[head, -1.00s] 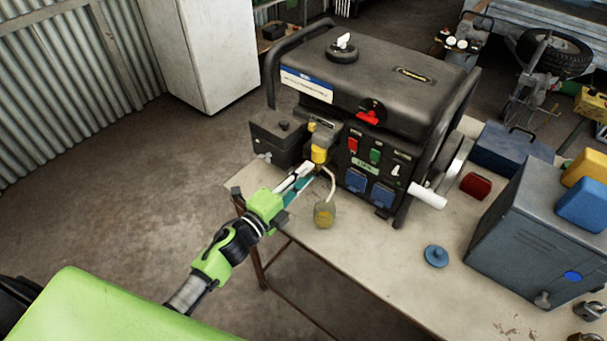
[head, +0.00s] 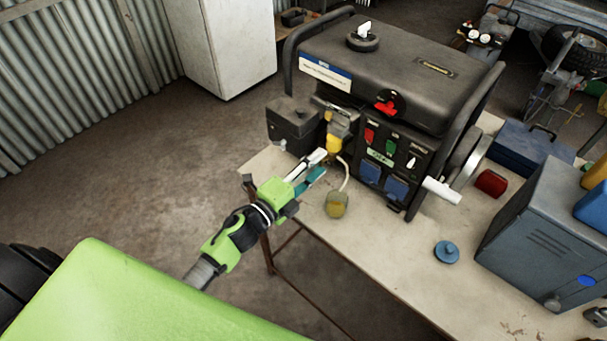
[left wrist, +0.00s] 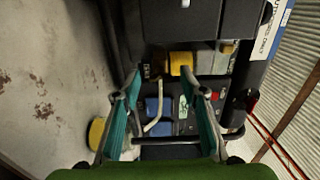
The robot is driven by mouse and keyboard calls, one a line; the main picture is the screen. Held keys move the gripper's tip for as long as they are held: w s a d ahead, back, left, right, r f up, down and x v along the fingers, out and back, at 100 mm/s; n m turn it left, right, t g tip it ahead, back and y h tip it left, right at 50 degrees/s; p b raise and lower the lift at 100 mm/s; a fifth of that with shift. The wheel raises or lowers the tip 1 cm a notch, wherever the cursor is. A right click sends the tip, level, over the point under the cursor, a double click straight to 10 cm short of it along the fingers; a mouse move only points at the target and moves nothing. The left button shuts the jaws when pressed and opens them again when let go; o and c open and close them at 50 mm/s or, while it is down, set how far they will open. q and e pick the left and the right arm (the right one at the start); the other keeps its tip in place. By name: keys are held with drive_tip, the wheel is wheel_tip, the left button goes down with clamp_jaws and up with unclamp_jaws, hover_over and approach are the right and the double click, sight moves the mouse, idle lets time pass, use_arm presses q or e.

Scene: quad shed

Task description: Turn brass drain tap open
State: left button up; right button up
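The generator (head: 390,75) stands on the bench with a yellow bowl-like part (head: 333,145) low on its near side; this yellow part also shows in the left wrist view (left wrist: 181,62). I cannot clearly make out the brass drain tap there. A pale hose (head: 346,172) runs down from this area to a small jar of yellowish liquid (head: 337,205). My left gripper (head: 318,164) points at the area below the yellow part. Its teal-padded fingers (left wrist: 163,103) are apart with nothing held between them. The fingertips partly hide that area in the head view. My right gripper is not in view.
The bench top (head: 385,245) is clear in front of the generator, apart from the jar and a blue round cap (head: 446,252). A blue-grey metal box (head: 540,235) and a red item (head: 490,183) sit to the right. A black box (head: 293,125) is on the generator's left.

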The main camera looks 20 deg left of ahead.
use_arm(q)
drive_tip(key=v, duration=1.1)
drive_tip(key=shift+s, duration=0.2)
drive_tip(key=shift+a+r, duration=0.1)
